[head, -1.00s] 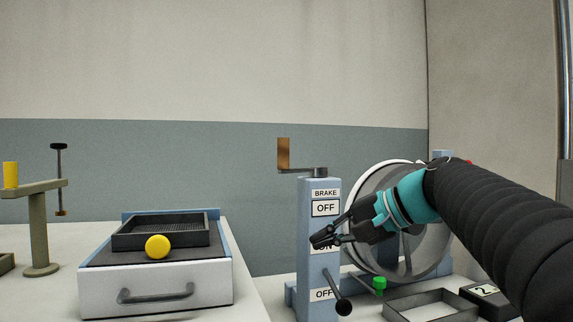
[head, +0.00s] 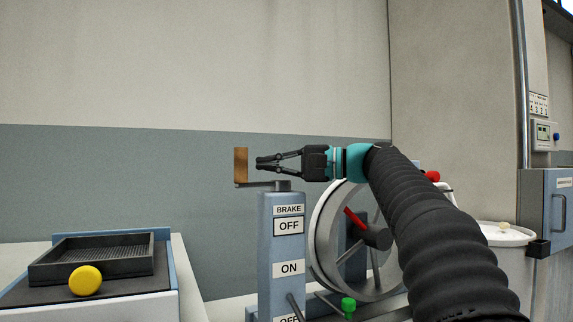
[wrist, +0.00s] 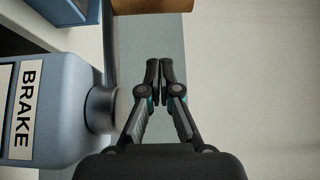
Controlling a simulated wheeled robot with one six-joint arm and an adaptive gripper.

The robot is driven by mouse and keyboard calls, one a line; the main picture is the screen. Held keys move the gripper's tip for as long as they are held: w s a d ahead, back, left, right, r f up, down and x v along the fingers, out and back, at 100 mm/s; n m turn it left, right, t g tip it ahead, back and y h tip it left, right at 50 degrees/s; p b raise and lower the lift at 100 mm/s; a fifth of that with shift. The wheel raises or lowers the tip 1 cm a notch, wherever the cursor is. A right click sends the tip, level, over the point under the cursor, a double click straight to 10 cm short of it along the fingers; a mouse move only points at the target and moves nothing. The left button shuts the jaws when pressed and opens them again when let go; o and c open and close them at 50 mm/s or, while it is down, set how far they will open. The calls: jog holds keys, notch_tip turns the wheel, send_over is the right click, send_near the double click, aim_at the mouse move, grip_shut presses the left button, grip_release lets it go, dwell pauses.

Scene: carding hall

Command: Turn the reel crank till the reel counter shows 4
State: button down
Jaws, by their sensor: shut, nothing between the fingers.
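A crank with an upright brown wooden handle (head: 241,166) sits on top of the blue post (head: 268,245) labelled BRAKE, its dark arm pointing left. My gripper (head: 261,163) is shut and empty, pointing left at handle height, with its tips just right of the handle in the picture. In the wrist view, the closed fingertips (wrist: 159,64) point at the handle (wrist: 152,8) at the top edge, with a gap between. The grey crank hub (wrist: 104,108) is left of the fingers. A spoked reel wheel (head: 322,236) stands behind the post. No counter reading is visible.
A white drawer unit (head: 110,307) at left carries a dark tray (head: 62,272) and a yellow ball (head: 85,280). A green knob (head: 348,305) is low by the wheel. A white drum (head: 500,234) and blue cabinet (head: 546,204) stand at right.

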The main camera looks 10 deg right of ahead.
jog(key=shift+s+a+b, duration=0.25)
jog(key=shift+s+a, duration=0.45)
jog(key=shift+a, duration=0.2)
jog(key=shift+s+a+b, duration=0.25)
jog(key=shift+s+a, duration=0.4)
jog(key=shift+a, duration=0.25)
